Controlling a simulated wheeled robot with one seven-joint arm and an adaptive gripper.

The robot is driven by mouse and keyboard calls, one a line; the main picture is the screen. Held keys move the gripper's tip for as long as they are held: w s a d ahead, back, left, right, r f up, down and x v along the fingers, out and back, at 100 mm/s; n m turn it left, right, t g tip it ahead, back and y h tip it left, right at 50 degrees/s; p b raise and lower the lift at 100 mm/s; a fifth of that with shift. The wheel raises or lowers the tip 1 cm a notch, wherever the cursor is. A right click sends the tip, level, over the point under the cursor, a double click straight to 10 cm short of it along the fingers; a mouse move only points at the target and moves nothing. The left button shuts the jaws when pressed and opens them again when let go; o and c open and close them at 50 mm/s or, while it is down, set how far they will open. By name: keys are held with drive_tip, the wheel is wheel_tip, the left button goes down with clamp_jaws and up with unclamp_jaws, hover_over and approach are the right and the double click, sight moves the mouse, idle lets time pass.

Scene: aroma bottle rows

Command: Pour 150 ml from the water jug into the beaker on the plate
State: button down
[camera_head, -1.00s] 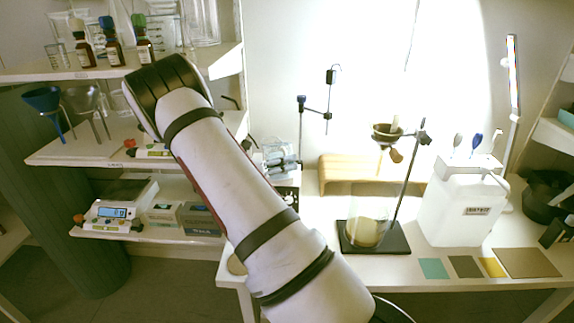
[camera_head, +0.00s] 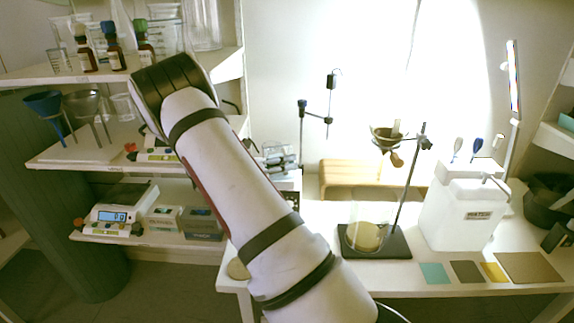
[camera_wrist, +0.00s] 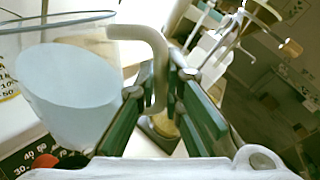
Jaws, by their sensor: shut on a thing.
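The water jug (camera_wrist: 68,90) is a clear vessel holding pale bluish water, at the left of the wrist view. Its rim is at the top, and its pale bent handle (camera_wrist: 157,55) runs down between my green fingers. My gripper (camera_wrist: 163,92) is shut on this handle. In the head view my arm hides the gripper and jug. A clear vessel with tan contents (camera_head: 365,234) stands on a black stand base (camera_head: 398,247) at centre right. I cannot single out the beaker on the plate. A dark panel with white numbers (camera_wrist: 40,155) shows below the jug, beside an orange-red knob (camera_wrist: 46,161).
A white container with a tap (camera_head: 455,222) stands on the bench, right of the stand. A funnel (camera_head: 385,137) hangs from the stand. Shelves at the left carry brown bottles (camera_head: 116,60), funnels (camera_head: 43,102) and a balance (camera_head: 117,215). Coloured squares (camera_head: 434,273) lie at the bench front.

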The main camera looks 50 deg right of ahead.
sight(284, 150)
drive_tip(key=shift+w+d+r+n, duration=0.15)
drive_tip(key=shift+w+r+n, duration=0.1)
drive_tip(key=shift+r, duration=0.3)
drive_tip(key=shift+w+d+r+n, duration=0.15)
drive_tip(key=shift+w+r+n, duration=0.05)
drive_tip(key=shift+r, duration=0.4)
drive_tip(key=shift+w+d+r+n, duration=0.15)
drive_tip(key=shift+w+r+n, duration=0.1)
drive_tip(key=shift+r, duration=0.3)
idle(1.0)
drive_tip(key=shift+w+d+r+n+y+b, duration=0.15)
drive_tip(key=shift+w+n+b, duration=0.1)
drive_tip(key=shift+w+n, duration=0.1)
drive_tip(key=shift+w+d+r+n+y+b, duration=0.1)
drive_tip(key=shift+w+d+n+y+b, duration=0.05)
drive_tip(key=shift+w+n+b, duration=0.15)
idle(0.5)
drive_tip(key=shift+r+n, duration=0.2)
drive_tip(key=shift+n, duration=0.05)
drive_tip(key=shift+s+f, duration=0.15)
drive_tip(key=shift+f, duration=0.05)
drive_tip(key=shift+w+d+r+n+g, duration=0.2)
drive_tip(key=shift+w+r+n+g, duration=0.15)
drive_tip(key=shift+r, duration=0.35)
idle(3.0)
